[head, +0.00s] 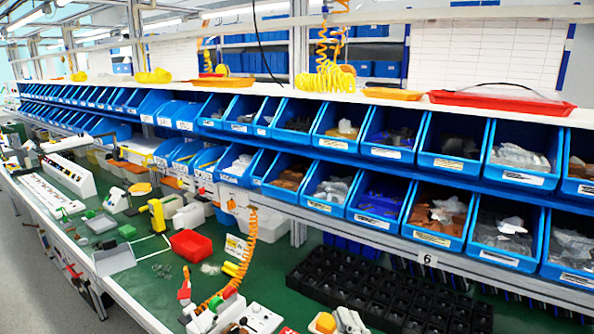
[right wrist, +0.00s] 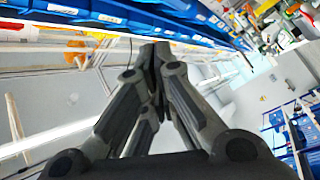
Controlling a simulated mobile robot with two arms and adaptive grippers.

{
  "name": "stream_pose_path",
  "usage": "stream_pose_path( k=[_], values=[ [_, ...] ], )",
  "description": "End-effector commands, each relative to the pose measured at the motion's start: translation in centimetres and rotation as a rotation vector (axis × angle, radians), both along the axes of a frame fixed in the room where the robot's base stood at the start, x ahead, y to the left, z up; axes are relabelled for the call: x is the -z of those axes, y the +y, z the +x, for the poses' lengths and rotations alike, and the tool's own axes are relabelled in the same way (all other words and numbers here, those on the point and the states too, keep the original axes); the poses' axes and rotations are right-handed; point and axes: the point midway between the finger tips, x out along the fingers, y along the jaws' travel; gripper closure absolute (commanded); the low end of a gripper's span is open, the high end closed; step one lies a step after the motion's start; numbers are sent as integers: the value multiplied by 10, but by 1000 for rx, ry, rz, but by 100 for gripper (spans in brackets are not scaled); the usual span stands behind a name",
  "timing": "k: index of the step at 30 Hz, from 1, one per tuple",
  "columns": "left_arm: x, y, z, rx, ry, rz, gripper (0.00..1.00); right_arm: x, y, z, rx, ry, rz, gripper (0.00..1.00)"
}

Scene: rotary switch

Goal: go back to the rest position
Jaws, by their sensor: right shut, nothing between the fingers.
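My right gripper (right wrist: 154,50) fills the middle of the right wrist view. Its two dark grey fingers meet at the tips, and nothing shows between them. The wrist view is tilted, with a blue bin row (right wrist: 120,12) across its top; the fingers look clear of the bins and touch nothing that I can see. I cannot make out either gripper clearly in the head view. My left gripper is not in view. A small part with a yellow top (head: 325,322) sits at the bottom edge of the head view, partly cut off.
The green bench (head: 150,290) holds a red bin (head: 192,245), a grey tray (head: 114,260), a black compartment tray (head: 380,290) and an orange coiled cord (head: 248,245). Two rows of blue bins (head: 455,145) stand behind. A grey aisle floor (head: 25,260) lies at left.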

Motion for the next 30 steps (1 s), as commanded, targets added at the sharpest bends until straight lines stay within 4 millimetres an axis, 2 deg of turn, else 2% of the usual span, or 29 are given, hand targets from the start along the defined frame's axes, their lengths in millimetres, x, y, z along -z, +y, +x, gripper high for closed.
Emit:
stream_pose_path(
  k=[1,3,5,9,12,15,19,24,30],
  values=[
    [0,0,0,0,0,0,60,19,-24,-6,82,103,75,100],
    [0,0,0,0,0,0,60,48,-55,-18,190,254,172,100],
    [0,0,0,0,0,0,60,76,-77,-34,273,390,243,100],
    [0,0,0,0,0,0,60,138,-109,-89,427,715,378,100],
    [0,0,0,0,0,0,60,169,-117,-130,491,910,438,100],
    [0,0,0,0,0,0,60,190,-118,-169,532,1072,477,100],
    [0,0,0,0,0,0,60,207,-115,-215,564,1255,509,100],
    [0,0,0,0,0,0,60,218,-108,-273,580,1472,532,100],
    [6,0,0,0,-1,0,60,276,-106,-255,586,1476,520,100]
  ],
)
